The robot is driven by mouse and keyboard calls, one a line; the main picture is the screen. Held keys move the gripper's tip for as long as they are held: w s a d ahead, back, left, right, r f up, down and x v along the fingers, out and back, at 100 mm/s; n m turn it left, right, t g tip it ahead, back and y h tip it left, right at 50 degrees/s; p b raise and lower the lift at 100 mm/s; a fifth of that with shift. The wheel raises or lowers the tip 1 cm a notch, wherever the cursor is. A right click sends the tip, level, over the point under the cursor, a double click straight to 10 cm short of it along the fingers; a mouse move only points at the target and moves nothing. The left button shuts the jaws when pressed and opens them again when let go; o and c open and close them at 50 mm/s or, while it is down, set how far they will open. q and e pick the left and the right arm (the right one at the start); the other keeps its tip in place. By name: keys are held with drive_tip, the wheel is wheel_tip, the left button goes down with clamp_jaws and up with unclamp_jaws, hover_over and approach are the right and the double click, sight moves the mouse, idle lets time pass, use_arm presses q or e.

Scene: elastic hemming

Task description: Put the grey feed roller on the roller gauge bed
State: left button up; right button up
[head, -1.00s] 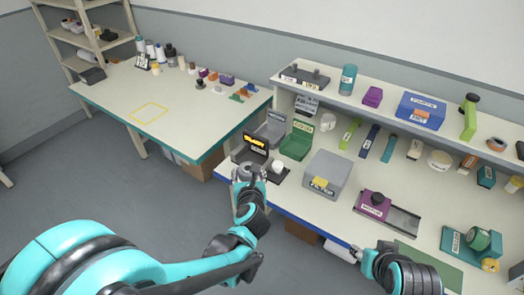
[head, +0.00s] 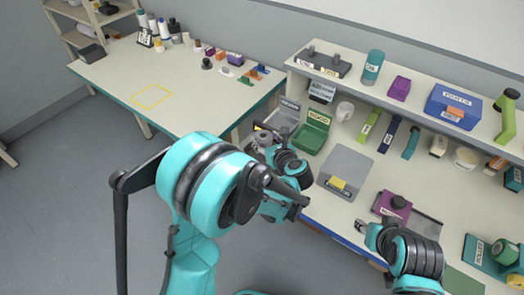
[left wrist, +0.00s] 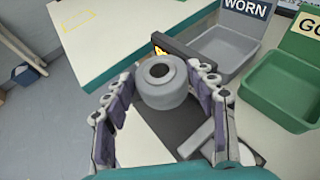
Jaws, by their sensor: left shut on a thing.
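The grey feed roller (left wrist: 163,84), a short cylinder with a hole in its top, is upright between the fingers of my left gripper (left wrist: 162,105) in the left wrist view. In the head view the roller (head: 265,141) shows partly at the end of my left arm. Below and beyond it is a dark gauge with a lit display (left wrist: 163,47), likely the roller gauge bed; its dark base (left wrist: 178,122) is partly hidden by the roller and fingers. A pale rounded part (left wrist: 198,140) stands on that base. My right gripper (head: 361,226) is small at the bench front; its jaws are unclear.
A grey WORN bin (left wrist: 228,50) and a green bin (left wrist: 279,92) stand right of the gauge. A grey box with a yellow block (head: 347,170) and a purple device (head: 392,204) stand farther right. The left table (head: 120,85) has free room.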

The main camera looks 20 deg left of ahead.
use_arm(q)
drive_tip(key=shift+w+a+f, duration=0.1)
drive_tip(key=shift+a+f, duration=0.35)
drive_tip(key=shift+a, duration=0.25)
drive_tip(key=shift+f+b, duration=1)
drive_tip(key=shift+f, duration=0.95)
drive_tip(key=shift+f, duration=0.15)
drive_tip(key=o, duration=1.1)
